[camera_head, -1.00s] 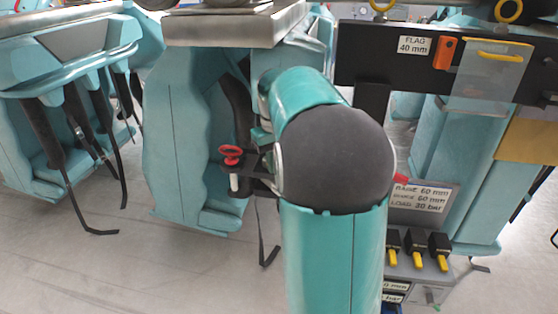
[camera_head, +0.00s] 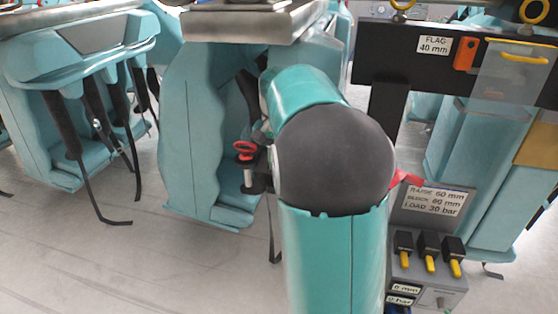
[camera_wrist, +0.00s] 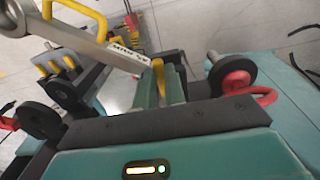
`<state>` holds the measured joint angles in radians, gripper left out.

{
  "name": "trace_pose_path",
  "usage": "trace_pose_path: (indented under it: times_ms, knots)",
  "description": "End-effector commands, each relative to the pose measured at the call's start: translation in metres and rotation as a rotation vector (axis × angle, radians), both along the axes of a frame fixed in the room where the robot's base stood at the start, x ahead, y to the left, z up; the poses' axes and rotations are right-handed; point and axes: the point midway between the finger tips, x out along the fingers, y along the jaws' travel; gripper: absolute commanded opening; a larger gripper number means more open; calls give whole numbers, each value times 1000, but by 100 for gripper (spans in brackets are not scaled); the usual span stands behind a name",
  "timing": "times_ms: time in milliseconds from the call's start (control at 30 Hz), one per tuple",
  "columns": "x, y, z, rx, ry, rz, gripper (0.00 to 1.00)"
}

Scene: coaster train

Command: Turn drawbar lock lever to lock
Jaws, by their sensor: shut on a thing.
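In the wrist view, my gripper's two teal fingers (camera_wrist: 160,88) are shut on a yellow handle (camera_wrist: 158,72), with its top showing between them. It may be the drawbar lock lever, but I cannot read a name on it. A grey metal bar (camera_wrist: 95,42) with a white label passes just above the fingers. In the head view my own arm hides the gripper and the handle.
A red ring with a metal pin (camera_head: 243,150) sits left of my arm. A red knob (camera_wrist: 236,80) lies right of the fingers. Black switches with yellow tips (camera_head: 430,250) and a dark flag panel (camera_head: 400,60) are at the right. Teal seats (camera_head: 80,60) stand left; grey floor is clear there.

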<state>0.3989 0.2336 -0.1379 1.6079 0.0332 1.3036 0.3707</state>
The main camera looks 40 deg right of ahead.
Motion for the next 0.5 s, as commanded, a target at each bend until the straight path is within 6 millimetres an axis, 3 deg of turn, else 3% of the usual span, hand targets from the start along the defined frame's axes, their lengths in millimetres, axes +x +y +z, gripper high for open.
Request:
trace_pose_path:
  times_ms: [467, 500]
  knots:
    - [3, 0, 0, -3, -7, -17, 0]
    - [3, -1, 0, -4, -7, -17, 16]
